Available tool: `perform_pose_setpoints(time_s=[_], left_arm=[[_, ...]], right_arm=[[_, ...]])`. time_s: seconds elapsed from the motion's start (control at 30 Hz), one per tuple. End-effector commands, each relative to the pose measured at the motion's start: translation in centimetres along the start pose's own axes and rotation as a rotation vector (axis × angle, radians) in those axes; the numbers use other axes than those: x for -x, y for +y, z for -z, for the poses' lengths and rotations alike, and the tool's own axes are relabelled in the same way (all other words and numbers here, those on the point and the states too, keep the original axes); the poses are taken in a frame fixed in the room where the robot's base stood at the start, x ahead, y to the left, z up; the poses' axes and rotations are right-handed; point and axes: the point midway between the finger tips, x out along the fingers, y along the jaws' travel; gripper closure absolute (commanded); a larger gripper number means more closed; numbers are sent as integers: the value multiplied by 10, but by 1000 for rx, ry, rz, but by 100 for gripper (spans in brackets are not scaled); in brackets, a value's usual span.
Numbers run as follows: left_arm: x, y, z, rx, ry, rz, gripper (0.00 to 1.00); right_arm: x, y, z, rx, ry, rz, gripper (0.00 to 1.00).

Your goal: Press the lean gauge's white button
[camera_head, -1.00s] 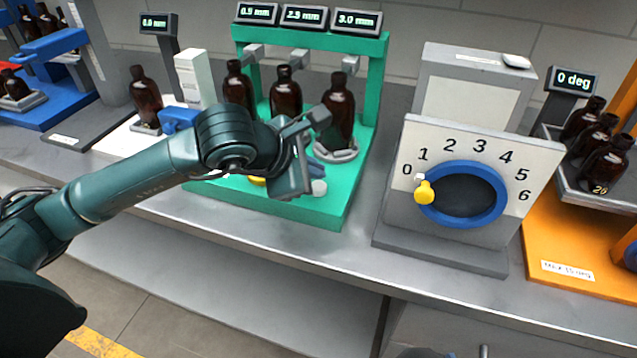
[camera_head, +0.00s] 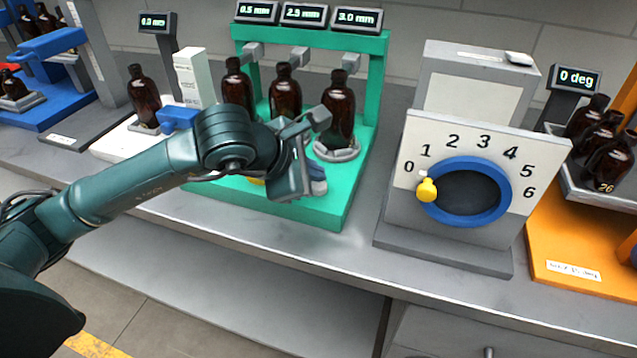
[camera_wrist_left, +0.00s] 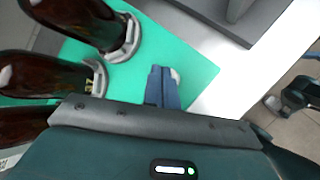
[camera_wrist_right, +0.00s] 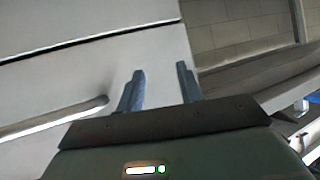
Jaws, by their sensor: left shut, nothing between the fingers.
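The lean gauge is a green frame (camera_head: 372,82) with three bottles on round seats and three displays on top reading about 0.5, 2.9 and 3.0 mm. Its white button (camera_wrist_left: 176,76) shows partly in the left wrist view, right at the tips of my left fingers.
Right of the gauge stands a grey box with a numbered dial plate (camera_head: 408,150), a blue ring and a yellow knob. An orange station (camera_head: 555,245) with bottles is farther right. A drawer handle (camera_wrist_right: 60,118) lies near my right gripper.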

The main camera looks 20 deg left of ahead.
Motion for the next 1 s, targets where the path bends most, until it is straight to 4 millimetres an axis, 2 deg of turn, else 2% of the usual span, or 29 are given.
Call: perform_pose_setpoints(time_s=[1.0], left_arm=[[-6, -4, 4, 0, 0, 0, 100]], right_arm=[[-5, 3, -11, 9, -2, -1, 64]])
